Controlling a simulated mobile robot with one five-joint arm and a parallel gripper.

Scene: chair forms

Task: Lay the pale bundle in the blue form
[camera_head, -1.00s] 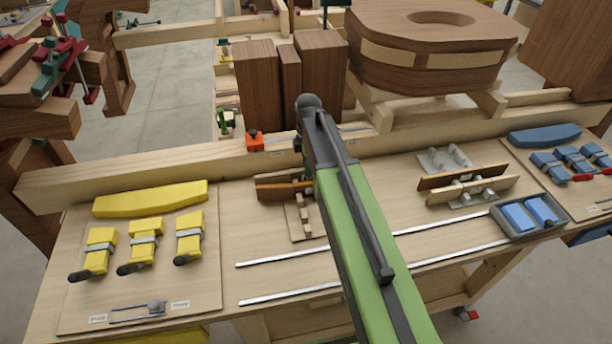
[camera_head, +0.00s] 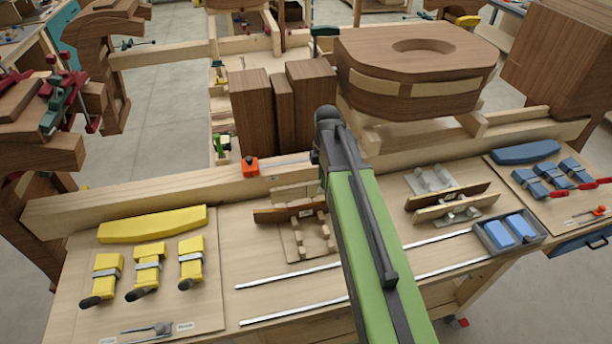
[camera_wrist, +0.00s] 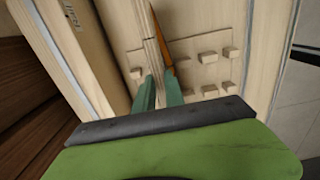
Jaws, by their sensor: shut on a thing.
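The pale bundle (camera_wrist: 150,55) stands as thin light strips between my jaws in the wrist view. An orange-brown strip (camera_wrist: 161,38) runs just right of it. My gripper (camera_wrist: 158,90) has its green fingers shut on the pale bundle. In the head view my arm hides the gripper; a pale strip (camera_head: 292,191) shows left of it, behind a dark brown bundle (camera_head: 287,213) at the pegged wooden rack (camera_head: 293,245). The blue curved form (camera_head: 525,152) lies on the right-hand board. It has a long, shallow bowed shape, and nothing lies against it.
Blue clamps (camera_head: 555,172) lie by the blue form. A grey tray (camera_head: 488,240) with blue blocks and grey fixtures (camera_head: 430,180) holding brown strips stand between. A yellow form (camera_head: 152,224) and yellow clamps are at left. A wooden rail (camera_head: 190,190) and tall dark blocks (camera_head: 252,110) stand behind.

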